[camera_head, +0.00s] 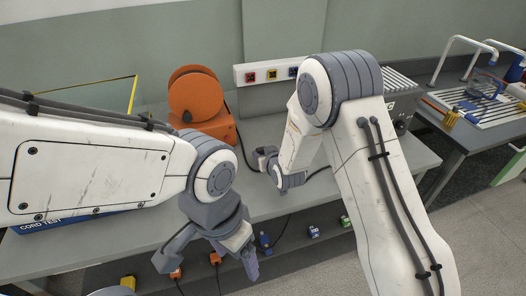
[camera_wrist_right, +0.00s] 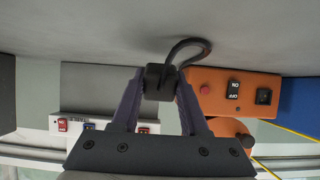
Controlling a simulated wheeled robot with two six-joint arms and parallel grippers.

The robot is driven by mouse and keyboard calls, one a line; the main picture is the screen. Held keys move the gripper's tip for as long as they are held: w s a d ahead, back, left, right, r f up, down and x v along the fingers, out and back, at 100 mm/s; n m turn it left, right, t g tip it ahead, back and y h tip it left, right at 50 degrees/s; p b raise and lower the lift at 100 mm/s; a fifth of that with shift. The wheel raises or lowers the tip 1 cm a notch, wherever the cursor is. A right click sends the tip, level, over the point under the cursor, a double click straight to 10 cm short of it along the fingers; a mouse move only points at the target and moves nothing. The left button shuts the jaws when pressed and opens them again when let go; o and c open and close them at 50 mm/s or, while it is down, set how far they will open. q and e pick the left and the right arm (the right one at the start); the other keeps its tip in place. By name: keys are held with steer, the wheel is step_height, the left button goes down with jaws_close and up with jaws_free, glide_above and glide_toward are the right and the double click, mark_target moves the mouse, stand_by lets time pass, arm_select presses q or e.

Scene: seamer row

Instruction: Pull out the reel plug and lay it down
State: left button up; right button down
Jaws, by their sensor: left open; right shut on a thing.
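My right gripper (camera_wrist_right: 160,92) is shut on a black plug (camera_wrist_right: 158,76), with one finger on each side. A dark cable curves from the plug toward the orange reel base. In the head view my right gripper (camera_head: 266,160) is low over the grey bench, right of the orange cable reel (camera_head: 197,97); the plug is hard to make out there. The reel's orange base (camera_wrist_right: 218,92) shows a red button, an ON/OFF switch and a black socket in the wrist view. The plug looks clear of that socket. My left gripper (camera_head: 208,262) is open and empty before the bench's front edge.
A white socket strip (camera_head: 252,76) with coloured sockets is on the wall behind. A blue box marked CORD TEST (camera_head: 45,226) sits at the left, partly under my left arm. A second table (camera_head: 468,138) with a rack stands right.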

steer(key=shift+f, duration=0.45)
steer(key=shift+c, duration=1.7)
jaws_free()
steer(key=shift+s+r, duration=0.1)
steer(key=b+v, duration=0.1)
steer(key=v, duration=0.9)
steer(key=shift+s, duration=0.15)
steer(key=shift+r, duration=0.1)
